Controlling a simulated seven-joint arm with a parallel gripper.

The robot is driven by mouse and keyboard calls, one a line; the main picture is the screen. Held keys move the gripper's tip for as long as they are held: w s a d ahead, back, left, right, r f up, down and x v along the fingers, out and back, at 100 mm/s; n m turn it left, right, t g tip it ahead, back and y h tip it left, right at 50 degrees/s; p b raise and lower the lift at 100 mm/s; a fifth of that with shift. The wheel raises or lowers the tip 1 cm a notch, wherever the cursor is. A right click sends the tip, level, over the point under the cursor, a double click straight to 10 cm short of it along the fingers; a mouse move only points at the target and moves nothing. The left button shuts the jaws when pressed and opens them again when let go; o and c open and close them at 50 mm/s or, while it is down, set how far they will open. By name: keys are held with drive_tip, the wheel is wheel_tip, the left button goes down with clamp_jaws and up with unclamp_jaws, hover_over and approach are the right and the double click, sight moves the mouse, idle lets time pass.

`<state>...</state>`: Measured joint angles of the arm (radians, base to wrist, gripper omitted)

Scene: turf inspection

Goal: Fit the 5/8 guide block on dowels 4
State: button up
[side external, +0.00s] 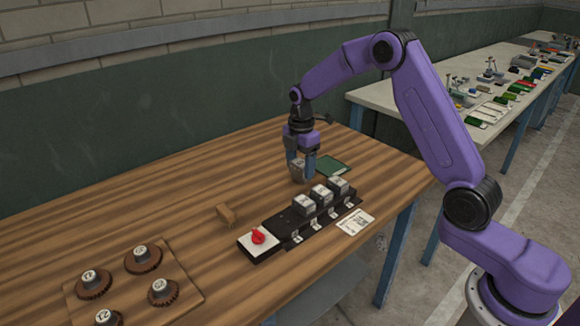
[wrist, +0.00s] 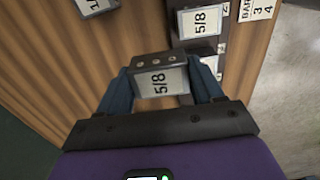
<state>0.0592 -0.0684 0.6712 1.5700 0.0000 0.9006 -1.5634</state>
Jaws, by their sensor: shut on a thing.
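My gripper (side external: 299,166) is shut on a grey guide block (side external: 297,173), behind the black fixture bar (side external: 281,226). In the wrist view, my gripper (wrist: 160,86) has its blue fingers on both sides of the guide block (wrist: 160,83), whose white label reads 5/8. Small round marks show along its upper face. Three more blocks (side external: 304,205) (side external: 321,194) (side external: 338,185) sit in a row on the bar. One of them, labelled 5/8, shows in the wrist view (wrist: 198,22). Dowels and their numbers are not clear. I cannot tell whether the held block touches the table.
A red knob (side external: 258,236) stands on the bar's white left end. A tray (side external: 186,300) with round parts is at front left. The table's left middle is clear.

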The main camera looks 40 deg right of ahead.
drive_tip(key=s+r, duration=0.2)
drive_tip(key=s, duration=0.3)
hover_over(284, 222)
drive_tip(key=f, duration=0.2)
drive_tip(key=shift+d+r, duration=0.1)
drive_tip(key=shift+r, duration=0.15)
drive_tip(key=shift+f, duration=2.9)
drive_tip(key=shift+f, duration=1.05)
drive_tip(key=o, duration=1.2)
